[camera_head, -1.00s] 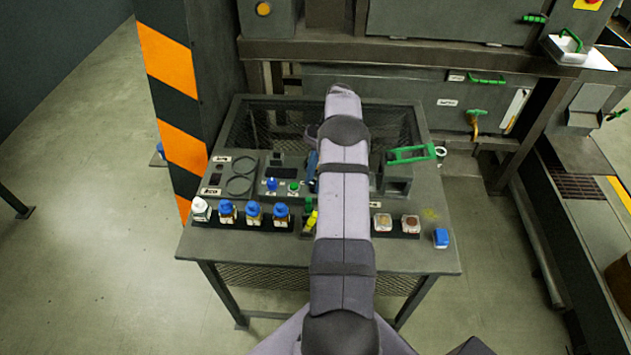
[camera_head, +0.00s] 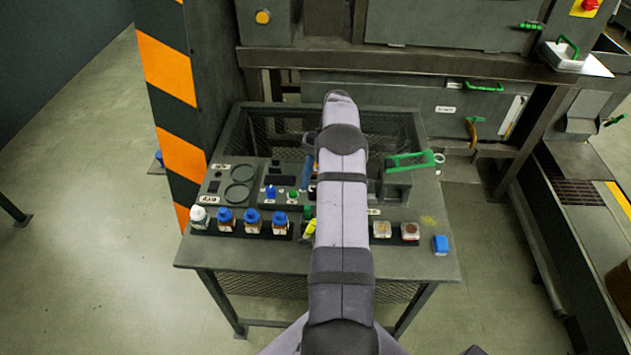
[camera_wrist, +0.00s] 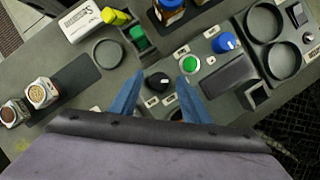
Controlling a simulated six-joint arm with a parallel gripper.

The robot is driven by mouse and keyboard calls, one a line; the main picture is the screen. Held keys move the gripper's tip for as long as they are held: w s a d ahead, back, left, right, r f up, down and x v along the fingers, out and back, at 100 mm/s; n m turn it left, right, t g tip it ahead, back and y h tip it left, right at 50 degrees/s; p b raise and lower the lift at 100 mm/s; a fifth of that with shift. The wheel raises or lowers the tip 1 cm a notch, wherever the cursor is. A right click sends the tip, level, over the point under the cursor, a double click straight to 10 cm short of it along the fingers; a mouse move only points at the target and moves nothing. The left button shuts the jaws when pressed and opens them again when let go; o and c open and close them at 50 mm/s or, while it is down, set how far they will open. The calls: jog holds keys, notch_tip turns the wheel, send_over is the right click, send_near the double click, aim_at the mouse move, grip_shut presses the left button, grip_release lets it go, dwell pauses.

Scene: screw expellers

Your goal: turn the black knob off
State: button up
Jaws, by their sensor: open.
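The black knob (camera_wrist: 157,82) shows in the wrist view on the grey panel, with a white pointer mark on it. My gripper (camera_wrist: 160,78) is open, and its two blue fingers reach toward the panel with the knob between their tips in the picture. I cannot tell how high the tips are above the panel or whether they touch the knob. A green button (camera_wrist: 188,64) sits just right of the knob, by the right fingertip, and a blue knob (camera_wrist: 225,42) is further right. In the head view my arm hides the black knob; one blue finger (camera_head: 308,171) shows beside the arm.
The worktable (camera_head: 300,258) holds several blue-capped bottles (camera_head: 253,221), jars (camera_head: 382,230), a green-handled holder (camera_head: 408,162) and a blue block (camera_head: 440,245). Round recesses (camera_wrist: 284,60) lie right of the knobs in the wrist view. A striped post (camera_head: 172,100) stands left of the table.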

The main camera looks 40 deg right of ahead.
jog(key=b+v, duration=0.1)
jog(key=v, duration=0.6)
dwell(0.3)
jog(key=shift+r, duration=0.15)
dwell(0.4)
jog(key=a+r+n+h, duration=0.1)
jog(key=a+r+n, duration=0.25)
jog(key=a, duration=0.65)
jog(key=a+r+n+h, duration=0.25)
jog(key=a+n, duration=0.25)
jog(key=a, duration=0.5)
jog(key=s+a+f+n, duration=0.1)
jog(key=s+a+n, duration=0.3)
jog(key=s, duration=0.5)
jog(key=s+a+f+n+h, duration=0.1)
jog(key=s+a+n, duration=0.3)
jog(key=s+a, duration=0.5)
jog(key=shift+f+n+t+p, duration=0.35)
jog(key=shift+f+t+p, duration=0.05)
jog(key=shift+f+p, duration=0.05)
